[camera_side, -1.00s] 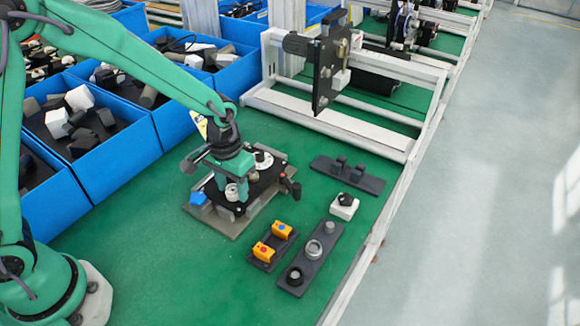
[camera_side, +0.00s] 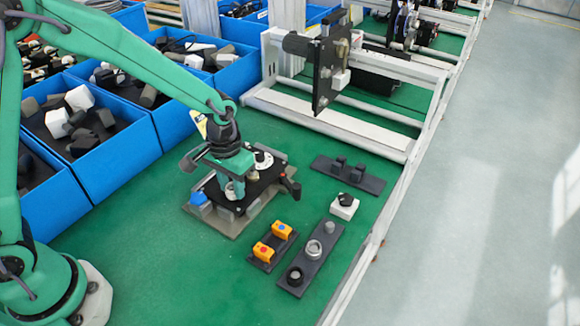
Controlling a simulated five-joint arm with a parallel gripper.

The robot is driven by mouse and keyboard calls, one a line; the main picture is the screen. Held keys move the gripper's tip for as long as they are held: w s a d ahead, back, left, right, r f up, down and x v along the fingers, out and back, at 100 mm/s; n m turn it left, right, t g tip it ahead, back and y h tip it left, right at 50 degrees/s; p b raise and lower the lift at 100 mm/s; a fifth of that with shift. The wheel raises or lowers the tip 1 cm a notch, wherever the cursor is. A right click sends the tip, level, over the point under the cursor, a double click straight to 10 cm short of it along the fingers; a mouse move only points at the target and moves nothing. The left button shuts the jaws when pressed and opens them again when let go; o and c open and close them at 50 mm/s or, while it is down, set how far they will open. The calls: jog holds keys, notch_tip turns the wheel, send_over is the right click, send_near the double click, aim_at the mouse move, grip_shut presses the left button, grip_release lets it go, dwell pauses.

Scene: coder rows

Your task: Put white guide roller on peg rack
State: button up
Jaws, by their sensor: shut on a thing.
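My gripper (camera_side: 233,188) points down over the dark fixture board (camera_side: 258,191). It is shut on a small whitish roller (camera_side: 230,192), partly hidden by the fingers. Whether the roller still touches the board cannot be told. A long dark rack (camera_side: 318,252) lies on the green table to the right, bearing a black ring (camera_side: 295,276), a grey ring (camera_side: 313,250) and a grey peg-like cylinder (camera_side: 329,227). Behind it lies another dark plate (camera_side: 367,182) with two dark upright pieces. Which of these is the peg rack is not certain.
A white disc (camera_side: 263,160) and a blue part (camera_side: 199,198) are on the board. Blue bins (camera_side: 110,150) stand at left; a white frame (camera_side: 350,125) stands behind.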

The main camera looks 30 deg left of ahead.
jog(key=shift+r, duration=2.05)
jog(key=shift+d, duration=0.1)
jog(key=shift+w+d, duration=0.35)
jog(key=shift+d, duration=0.15)
jog(key=w+d, duration=0.1)
jog(key=d, duration=0.6)
jog(key=w+d, duration=0.2)
jog(key=d, duration=0.5)
jog(key=w+d, duration=0.1)
jog(key=d, duration=0.6)
jog(key=shift+w+r, duration=0.1)
jog(key=shift+w, duration=0.3)
jog(key=shift+a, duration=0.1)
